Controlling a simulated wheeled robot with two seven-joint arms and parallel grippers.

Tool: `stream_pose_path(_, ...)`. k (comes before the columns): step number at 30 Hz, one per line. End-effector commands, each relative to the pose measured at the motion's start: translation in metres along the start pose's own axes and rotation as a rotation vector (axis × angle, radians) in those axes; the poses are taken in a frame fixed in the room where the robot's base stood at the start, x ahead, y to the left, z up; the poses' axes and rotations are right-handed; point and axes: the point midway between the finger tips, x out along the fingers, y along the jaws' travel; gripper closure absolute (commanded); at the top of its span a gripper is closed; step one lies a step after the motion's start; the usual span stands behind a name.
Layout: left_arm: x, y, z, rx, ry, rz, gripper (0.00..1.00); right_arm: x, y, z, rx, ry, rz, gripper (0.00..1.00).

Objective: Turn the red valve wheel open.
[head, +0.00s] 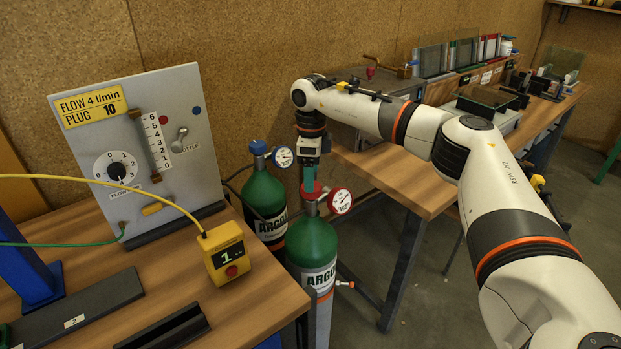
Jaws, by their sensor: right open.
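The red valve wheel (316,193) sits on top of the front green argon cylinder (312,243), with a red-rimmed gauge (340,201) beside it on the right. My right gripper (308,182) points down from above, with its teal fingers at the wheel. The fingers hide part of the wheel, and I cannot tell whether they touch it. The right gripper is open. My left gripper is not in view.
A second green cylinder (264,205) with a blue valve (258,148) and gauge (283,157) stands close behind on the left. A flow panel (90,150) and a yellow box (226,252) are on the left bench. Another bench (395,180) stands behind right.

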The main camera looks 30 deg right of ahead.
Motion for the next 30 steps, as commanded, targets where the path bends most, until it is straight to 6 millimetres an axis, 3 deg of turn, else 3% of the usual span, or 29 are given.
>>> stream_pose_path(6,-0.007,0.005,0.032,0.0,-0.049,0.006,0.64,0.026,0.0,0.0,0.0,0.0,0.0,0.32)
stream_pose_path(17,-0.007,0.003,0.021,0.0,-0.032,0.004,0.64,0.032,0.0,0.0,0.0,0.002,0.001,0.32)
stream_pose_path(26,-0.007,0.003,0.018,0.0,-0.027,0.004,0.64,0.032,0.0,-0.001,0.0,0.002,0.0,0.76)
stream_pose_path(30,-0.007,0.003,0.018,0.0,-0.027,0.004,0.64,0.032,0.0,-0.001,-0.005,0.002,0.0,0.76)
